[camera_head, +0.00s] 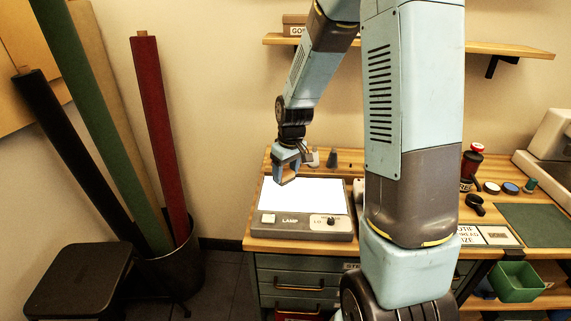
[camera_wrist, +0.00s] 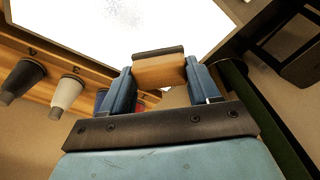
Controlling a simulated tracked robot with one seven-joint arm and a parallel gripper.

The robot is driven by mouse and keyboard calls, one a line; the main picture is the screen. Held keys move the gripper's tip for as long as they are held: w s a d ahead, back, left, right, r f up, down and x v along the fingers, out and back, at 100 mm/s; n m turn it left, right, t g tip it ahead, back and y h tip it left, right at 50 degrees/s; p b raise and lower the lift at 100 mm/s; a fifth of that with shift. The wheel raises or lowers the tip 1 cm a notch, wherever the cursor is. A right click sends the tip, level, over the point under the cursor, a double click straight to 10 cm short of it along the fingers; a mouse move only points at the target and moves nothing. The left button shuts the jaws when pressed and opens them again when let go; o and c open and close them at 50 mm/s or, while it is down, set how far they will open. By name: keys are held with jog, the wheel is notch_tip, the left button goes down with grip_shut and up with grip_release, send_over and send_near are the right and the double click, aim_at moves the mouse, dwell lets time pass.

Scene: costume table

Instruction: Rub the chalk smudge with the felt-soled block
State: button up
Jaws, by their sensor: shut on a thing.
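My gripper (camera_head: 287,174) hangs over the left part of the lit white panel (camera_head: 322,196) of the lamp box. In the wrist view its two blue fingers (camera_wrist: 159,76) are shut on a wooden block (camera_wrist: 160,71). The block has a dark felt layer (camera_wrist: 158,50) on the side facing the panel. The block appears apart from the panel, but the exact gap cannot be told. A faint grey speckled patch, which looks like the chalk smudge (camera_wrist: 205,14), shows on the bright panel beyond the block. I cannot make out the smudge in the head view.
Dark and pale cone-like pieces (camera_wrist: 67,93) stand on a wooden ledge behind the lamp box. Right of my arm are spools (camera_head: 471,162), small discs and a green mat (camera_head: 535,224). Fabric rolls (camera_head: 163,140) stand in a bin at left, near a black stool (camera_head: 80,275).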

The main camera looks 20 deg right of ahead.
jog(key=shift+r, duration=1.75)
